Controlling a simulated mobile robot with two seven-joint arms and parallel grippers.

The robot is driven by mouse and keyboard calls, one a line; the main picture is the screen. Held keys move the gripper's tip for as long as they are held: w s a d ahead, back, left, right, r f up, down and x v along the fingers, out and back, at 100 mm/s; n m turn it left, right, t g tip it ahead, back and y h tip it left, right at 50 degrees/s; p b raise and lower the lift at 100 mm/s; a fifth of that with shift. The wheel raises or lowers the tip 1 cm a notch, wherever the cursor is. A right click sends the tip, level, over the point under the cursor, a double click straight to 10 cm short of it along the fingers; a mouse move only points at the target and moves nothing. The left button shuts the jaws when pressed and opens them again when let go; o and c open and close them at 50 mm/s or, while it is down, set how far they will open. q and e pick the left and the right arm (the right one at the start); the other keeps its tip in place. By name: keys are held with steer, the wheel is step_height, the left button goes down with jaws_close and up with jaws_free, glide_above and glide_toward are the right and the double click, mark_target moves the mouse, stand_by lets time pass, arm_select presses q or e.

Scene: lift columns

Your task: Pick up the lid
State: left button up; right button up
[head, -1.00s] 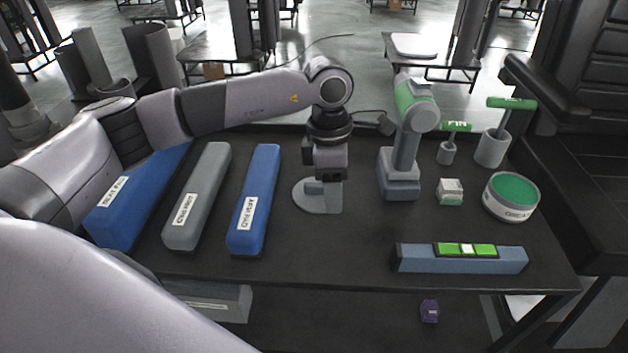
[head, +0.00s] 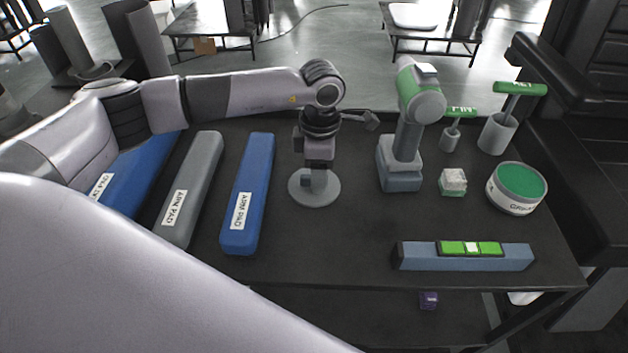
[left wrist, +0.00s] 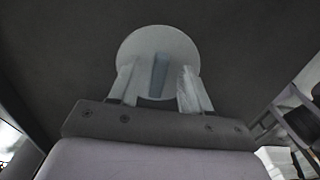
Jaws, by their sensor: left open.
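The lid (head: 327,190) is a round grey disc with a raised bar handle, lying flat on the dark table. My left gripper (head: 317,173) points down over the lid, at its handle. In the left wrist view the lid (left wrist: 158,38) shows as a pale disc with the handle running across its middle. The open fingers of the left gripper (left wrist: 158,68) stand on either side of the handle, with gaps between. Whether the fingertips touch the disc I cannot tell. My right gripper is not in view.
Blue (head: 248,195) and grey (head: 192,185) arm pads lie left of the lid. A green-and-grey jointed device (head: 402,150) stands close on its right. Further right are a small box (head: 453,181), a green-topped round tub (head: 517,188) and a level-like bar (head: 465,257). Bare table lies in front.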

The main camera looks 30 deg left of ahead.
arm_select(q)
steer(key=shift+f, duration=0.2)
jaws_close()
steer(key=shift+r, duration=0.1)
